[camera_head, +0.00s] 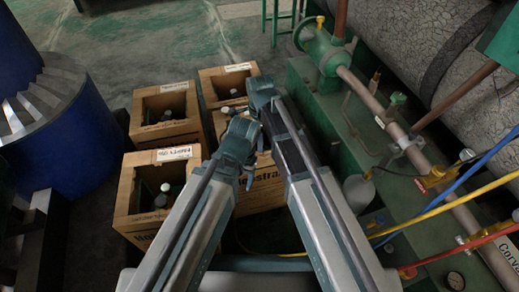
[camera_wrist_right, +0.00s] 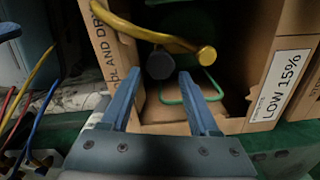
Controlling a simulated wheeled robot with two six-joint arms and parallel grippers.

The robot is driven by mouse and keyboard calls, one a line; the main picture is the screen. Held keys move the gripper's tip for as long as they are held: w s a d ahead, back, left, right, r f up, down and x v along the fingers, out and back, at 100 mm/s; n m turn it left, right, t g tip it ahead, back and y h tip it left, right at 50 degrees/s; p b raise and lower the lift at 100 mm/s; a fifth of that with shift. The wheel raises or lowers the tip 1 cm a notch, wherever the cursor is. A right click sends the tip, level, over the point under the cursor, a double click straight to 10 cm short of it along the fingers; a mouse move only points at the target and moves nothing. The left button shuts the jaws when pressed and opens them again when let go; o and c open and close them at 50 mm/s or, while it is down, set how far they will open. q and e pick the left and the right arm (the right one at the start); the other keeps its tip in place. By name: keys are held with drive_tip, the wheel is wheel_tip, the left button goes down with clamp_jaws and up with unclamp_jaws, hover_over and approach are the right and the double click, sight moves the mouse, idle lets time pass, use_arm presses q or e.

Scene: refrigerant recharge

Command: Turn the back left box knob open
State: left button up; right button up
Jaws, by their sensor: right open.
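The back left box (camera_head: 140,103) is an open cardboard box with a bottle (camera_head: 167,115) inside; its knob is too small to make out in the head view. In the right wrist view, my right gripper (camera_wrist_right: 160,76) is open and empty, its two blue fingers pointing into an open cardboard box (camera_wrist_right: 105,45) labelled "LOW 15%". A dark round cap or knob (camera_wrist_right: 160,65) shows beyond and between the fingertips, apart from them. I cannot tell which box this is.
A yellow hose with a round end (camera_wrist_right: 207,55) crosses the box opening. Other boxes stand at the front left (camera_head: 125,195) and back right (camera_head: 207,90); my arms partly cover the front right one. A blue drum (camera_head: 60,130) is left, green machinery (camera_head: 330,110) right.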

wheel_tip(320, 180, down, 2)
drive_tip(key=shift+f+b, duration=0.25)
drive_tip(key=shift+b, duration=0.5)
use_arm(q)
wheel_tip(320, 180, down, 3)
drive_tip(key=shift+r, duration=0.2)
drive_tip(key=shift+r, duration=0.1)
use_arm(e)
clamp_jaws()
